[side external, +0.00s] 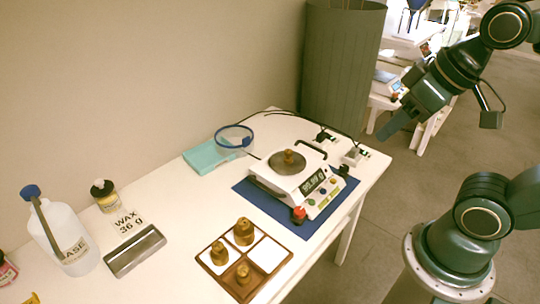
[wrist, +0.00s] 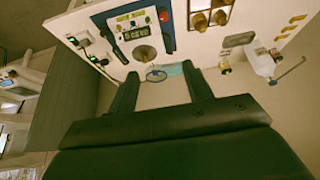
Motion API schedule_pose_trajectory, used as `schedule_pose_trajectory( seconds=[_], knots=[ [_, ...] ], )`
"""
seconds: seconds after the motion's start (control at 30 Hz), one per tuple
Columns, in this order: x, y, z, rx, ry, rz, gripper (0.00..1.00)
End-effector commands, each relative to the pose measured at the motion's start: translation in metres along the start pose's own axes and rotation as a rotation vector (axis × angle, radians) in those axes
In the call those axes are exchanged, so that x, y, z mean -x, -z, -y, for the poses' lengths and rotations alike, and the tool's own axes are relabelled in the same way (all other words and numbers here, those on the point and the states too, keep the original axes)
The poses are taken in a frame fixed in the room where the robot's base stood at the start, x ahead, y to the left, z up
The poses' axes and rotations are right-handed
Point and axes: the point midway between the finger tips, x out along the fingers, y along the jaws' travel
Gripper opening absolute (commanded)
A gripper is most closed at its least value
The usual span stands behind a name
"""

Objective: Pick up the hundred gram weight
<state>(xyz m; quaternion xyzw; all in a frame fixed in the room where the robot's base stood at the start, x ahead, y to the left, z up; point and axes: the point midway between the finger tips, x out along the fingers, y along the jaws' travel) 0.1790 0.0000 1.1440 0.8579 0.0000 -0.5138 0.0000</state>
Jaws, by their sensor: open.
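Several brass weights are in view, and I cannot read which is the hundred gram one. One brass weight (side external: 288,157) stands on the round pan of the white scale (side external: 268,184), whose lit display is too small to read surely. A large weight (side external: 243,231), a middle one (side external: 219,253) and a small one (side external: 243,272) stand in the wooden-edged tray (side external: 279,287). My gripper (side external: 392,128) is open and empty, in the air right of the table, apart from all weights. The wrist view shows its fingers (wrist: 162,92) apart, with the scale (wrist: 113,24) beyond them.
The scale stands on a blue mat (side external: 250,201) with cables behind it. A white bottle (side external: 66,245), a small amber bottle (side external: 104,196) and a metal block (side external: 134,251) stand left.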

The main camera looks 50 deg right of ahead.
Motion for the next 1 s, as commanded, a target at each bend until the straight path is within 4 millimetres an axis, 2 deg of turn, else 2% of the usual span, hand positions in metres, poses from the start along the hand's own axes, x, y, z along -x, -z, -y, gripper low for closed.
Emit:
schedule_pose_trajectory(
  seconds=[0.17,0.37,0.67,1.0],
  knots=[
    [0.000,0.001,0.000,0.006,0.000,0.002,0.50],
    [-0.002,0.013,-0.002,0.070,-0.004,0.022,0.50],
    [-0.016,0.056,-0.010,0.321,0.000,0.098,0.50],
    [-0.051,0.111,-0.025,0.663,0.041,0.194,0.50]
  ],
)
